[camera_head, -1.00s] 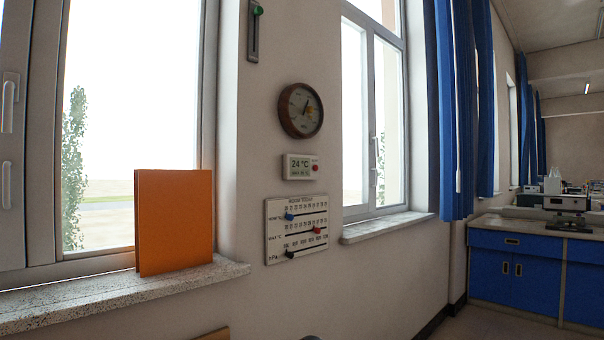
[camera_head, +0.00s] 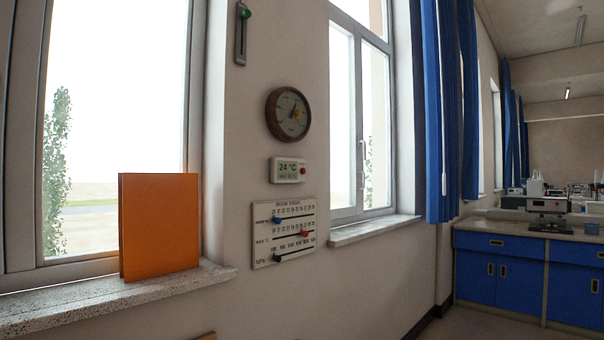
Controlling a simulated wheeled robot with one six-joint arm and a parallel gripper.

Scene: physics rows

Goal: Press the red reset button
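The slider panel carries blue, red and dark knobs. A green-knobbed slider (camera_head: 243,33) is higher on the wall. An orange folder (camera_head: 159,226) stands on the left sill (camera_head: 100,300). Blue curtains (camera_head: 440,110) and blue cabinets (camera_head: 510,275) are at right.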

